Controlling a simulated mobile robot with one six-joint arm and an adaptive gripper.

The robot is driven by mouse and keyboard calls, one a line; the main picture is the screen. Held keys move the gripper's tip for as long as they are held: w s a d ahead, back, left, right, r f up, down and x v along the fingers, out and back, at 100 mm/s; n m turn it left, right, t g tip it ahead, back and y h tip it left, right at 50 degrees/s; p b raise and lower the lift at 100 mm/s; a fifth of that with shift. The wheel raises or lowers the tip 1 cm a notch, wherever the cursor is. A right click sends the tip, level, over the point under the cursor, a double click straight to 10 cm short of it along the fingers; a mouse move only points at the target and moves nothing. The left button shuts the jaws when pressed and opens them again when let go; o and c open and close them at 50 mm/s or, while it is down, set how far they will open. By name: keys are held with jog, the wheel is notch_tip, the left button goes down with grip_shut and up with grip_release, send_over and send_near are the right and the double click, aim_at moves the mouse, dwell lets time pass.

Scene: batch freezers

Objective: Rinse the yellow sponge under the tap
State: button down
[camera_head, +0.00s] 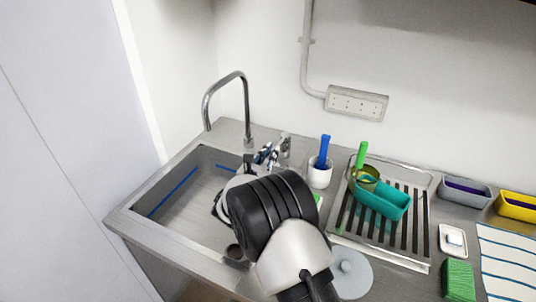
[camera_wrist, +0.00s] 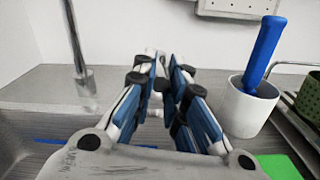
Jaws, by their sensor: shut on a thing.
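The tap (camera_head: 246,110) is a curved metal spout at the sink's back edge; its lower part shows at left in the wrist view (camera_wrist: 78,50). My gripper (camera_head: 268,154) is just right of the spout, at the metal tap lever (camera_head: 285,146). In the wrist view my gripper (camera_wrist: 162,72) has its blue-padded fingers closed around a small pale metal piece, which looks like the lever; the grip is partly hidden. No yellow sponge shows in either view. My arm hides part of the sink (camera_head: 150,228).
A white cup (camera_head: 320,176) with a blue-handled tool (camera_head: 325,147) stands close right of my gripper. Beyond are a drying rack (camera_head: 378,230) with a teal container (camera_head: 383,199), a white dish (camera_head: 452,241), a green sponge (camera_head: 459,281) and a yellow bin (camera_head: 517,207).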

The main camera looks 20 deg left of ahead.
jog(key=shift+d+n+y+b, duration=0.4)
jog(key=shift+d+n+y, duration=0.5)
jog(key=shift+d+y, duration=0.5)
jog(key=shift+a, duration=0.15)
jog(key=c, duration=1.6)
grip_release()
jog(key=s, duration=1.2)
